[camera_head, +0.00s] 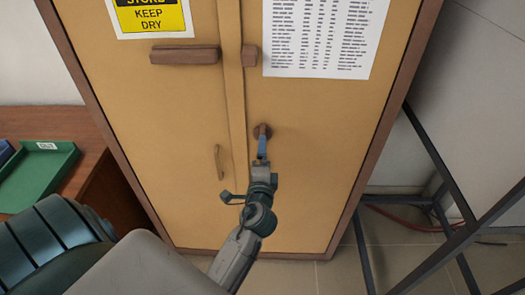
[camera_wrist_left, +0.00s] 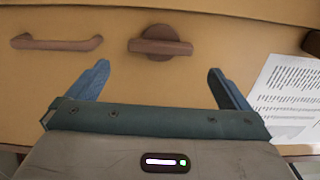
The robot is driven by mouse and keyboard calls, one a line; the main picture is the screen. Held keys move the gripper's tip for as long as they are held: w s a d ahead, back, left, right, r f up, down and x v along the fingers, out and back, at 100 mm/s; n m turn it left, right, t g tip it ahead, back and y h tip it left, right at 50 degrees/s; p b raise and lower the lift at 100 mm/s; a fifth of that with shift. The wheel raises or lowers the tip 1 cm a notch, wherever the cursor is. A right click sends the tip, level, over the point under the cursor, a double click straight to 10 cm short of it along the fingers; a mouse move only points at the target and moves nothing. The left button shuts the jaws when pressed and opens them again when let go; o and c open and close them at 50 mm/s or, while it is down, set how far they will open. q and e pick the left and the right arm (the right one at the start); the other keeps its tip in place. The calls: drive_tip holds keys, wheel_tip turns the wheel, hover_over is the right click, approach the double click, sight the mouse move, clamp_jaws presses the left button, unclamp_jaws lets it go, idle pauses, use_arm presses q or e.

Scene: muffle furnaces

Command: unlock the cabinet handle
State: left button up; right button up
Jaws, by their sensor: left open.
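The tan cabinet (camera_head: 300,190) has a brown frame and two doors. A round brown lock handle with a short turn bar (camera_head: 262,131) is on the right door. In the left wrist view this handle (camera_wrist_left: 160,43) lies ahead of my left gripper (camera_wrist_left: 158,74), near the middle between its fingers, with its bar lying across the picture. My left gripper (camera_head: 262,146) is open and empty, with blue fingers spread. In the head view its fingertips overlap the lower part of the handle; contact cannot be told. My right gripper is out of view.
A curved pull handle (camera_head: 218,162) sits on the left door and shows in the left wrist view (camera_wrist_left: 57,42). Printed paper (camera_head: 322,38) hangs above the lock. A brown table (camera_head: 92,127) with a green tray (camera_head: 38,178) stands left; a dark metal frame (camera_head: 430,150) stands right.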

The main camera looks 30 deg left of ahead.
use_arm(q)
drive_tip(key=v, duration=0.4)
drive_tip(key=shift+b, duration=0.4)
drive_tip(key=d+f+g+h, duration=0.3)
drive_tip(key=f+h, duration=0.2)
drive_tip(key=f, duration=1.6)
drive_tip(key=s+d+f+n+g+h, duration=0.1)
drive_tip(key=s+f+g, duration=0.15)
drive_tip(key=f, duration=0.65)
drive_tip(key=s+f+n+g+h, duration=0.15)
drive_tip(key=s+f, duration=0.25)
drive_tip(key=f, duration=0.5)
drive_tip(key=s+f+n+g, duration=0.3)
drive_tip(key=s+f, duration=1)
drive_tip(key=f, duration=0.1)
drive_tip(key=s+a+f+n+g, duration=0.1)
drive_tip(key=s+f+n, duration=0.1)
drive_tip(key=s, duration=0.5)
drive_tip(key=s+a+f+n+g+h, duration=0.1)
drive_tip(key=s+a+f+n, duration=0.1)
drive_tip(key=s+f, duration=0.2)
drive_tip(key=s+a+f+n+g, duration=0.1)
drive_tip(key=s+f+n+g, duration=0.1)
drive_tip(key=s, duration=0.9)
drive_tip(key=shift+a+f, duration=0.4)
drive_tip(key=shift+f, duration=0.4)
